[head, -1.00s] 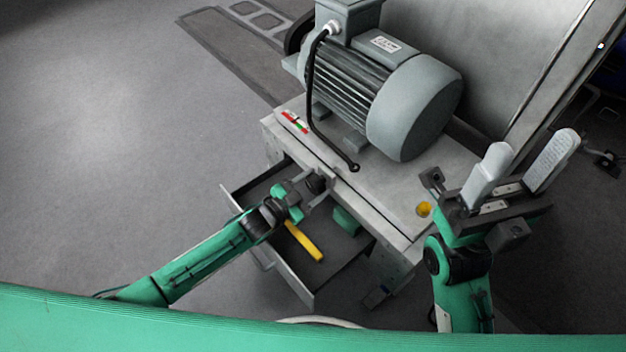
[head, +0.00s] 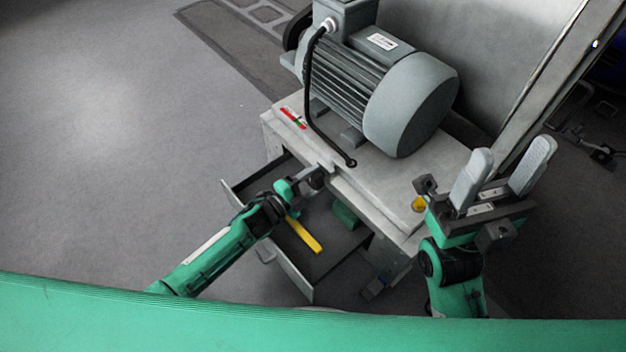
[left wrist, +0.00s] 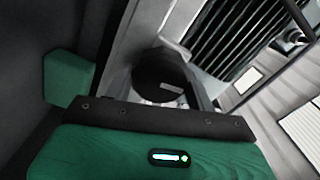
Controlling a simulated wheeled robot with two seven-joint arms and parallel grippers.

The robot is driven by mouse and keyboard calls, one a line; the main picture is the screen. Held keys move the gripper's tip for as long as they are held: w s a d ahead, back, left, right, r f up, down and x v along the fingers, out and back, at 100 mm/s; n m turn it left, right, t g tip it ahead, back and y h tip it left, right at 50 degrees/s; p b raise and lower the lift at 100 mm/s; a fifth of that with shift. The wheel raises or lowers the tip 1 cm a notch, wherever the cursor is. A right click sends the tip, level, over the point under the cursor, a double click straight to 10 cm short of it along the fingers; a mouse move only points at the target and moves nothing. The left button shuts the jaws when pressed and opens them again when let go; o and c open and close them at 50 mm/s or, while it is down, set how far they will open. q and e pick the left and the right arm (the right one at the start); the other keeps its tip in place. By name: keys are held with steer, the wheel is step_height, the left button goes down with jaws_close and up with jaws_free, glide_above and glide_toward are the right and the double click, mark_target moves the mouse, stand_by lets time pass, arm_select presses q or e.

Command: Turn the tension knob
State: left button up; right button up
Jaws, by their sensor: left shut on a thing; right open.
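In the left wrist view a round black knob (left wrist: 162,78) with a small grey mark sits between the fingers of my left gripper (left wrist: 165,98), close to the pale edge of the bench. My left gripper (head: 325,172) is shut on the knob at the bench's front edge, above the open drawer. In the head view the gripper's own body mostly hides the knob. My right gripper (head: 502,177) is open and empty, with its pale fingers pointing up, to the right of the bench.
A grey motor (head: 385,90) with a black cable stands on the bench (head: 385,185). The open drawer (head: 312,272) holds a yellow-handled tool (head: 304,236) and a green block (head: 346,213). A yellow button (head: 418,203) is near the right gripper. The floor at left is clear.

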arm_select(q)
steer(key=shift+m, duration=0.6)
steer(key=o, duration=1)
